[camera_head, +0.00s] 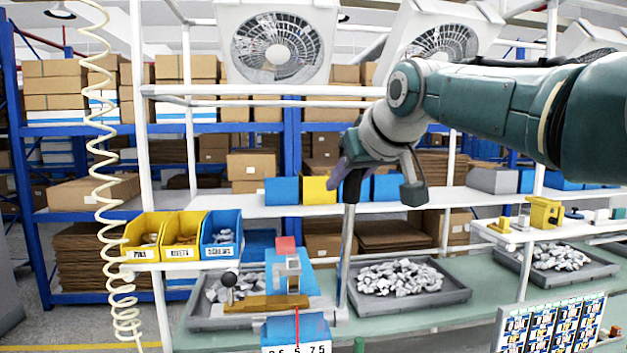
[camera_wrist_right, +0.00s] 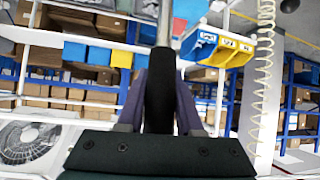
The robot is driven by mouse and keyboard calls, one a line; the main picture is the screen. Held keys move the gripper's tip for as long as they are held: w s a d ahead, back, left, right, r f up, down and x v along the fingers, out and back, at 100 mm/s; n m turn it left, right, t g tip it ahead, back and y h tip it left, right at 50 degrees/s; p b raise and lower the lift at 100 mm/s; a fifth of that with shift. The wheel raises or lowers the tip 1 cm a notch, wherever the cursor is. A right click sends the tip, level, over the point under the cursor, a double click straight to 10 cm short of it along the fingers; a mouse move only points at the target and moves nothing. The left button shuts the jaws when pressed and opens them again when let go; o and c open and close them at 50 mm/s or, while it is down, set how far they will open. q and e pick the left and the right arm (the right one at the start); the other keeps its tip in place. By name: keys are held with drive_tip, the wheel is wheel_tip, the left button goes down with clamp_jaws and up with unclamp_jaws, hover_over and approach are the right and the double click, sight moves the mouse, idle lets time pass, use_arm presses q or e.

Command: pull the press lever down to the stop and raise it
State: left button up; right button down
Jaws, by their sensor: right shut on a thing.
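The press lever is a grey metal rod (camera_head: 346,252) with a black grip (camera_head: 352,188) on top. It stands nearly upright, leaning slightly right at the top, at the right side of the blue press (camera_head: 290,272). My right gripper (camera_head: 349,176) is shut on the black grip, reaching in from the upper right. In the right wrist view the black grip (camera_wrist_right: 160,92) sits between the two purple fingers, with the rod (camera_wrist_right: 165,22) beyond it. The lever's lower end by the press base is partly visible. My left gripper is in neither view.
Grey trays of metal parts (camera_head: 462,291) stand on the green bench on both sides of the press. Yellow and blue bins (camera_head: 146,232) hang at left beside a coiled cream hose (camera_head: 112,235). A white shelf (camera_head: 270,211) runs behind the lever.

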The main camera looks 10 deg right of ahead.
drive_tip(key=shift+f, duration=0.15)
drive_tip(key=c, duration=0.6)
unclamp_jaws()
drive_tip(key=shift+s, duration=0.1)
drive_tip(key=shift+b+v, duration=0.5)
drive_tip(key=shift+v, duration=0.7)
drive_tip(key=shift+b+v, duration=2.15)
drive_tip(key=shift+v, duration=1.65)
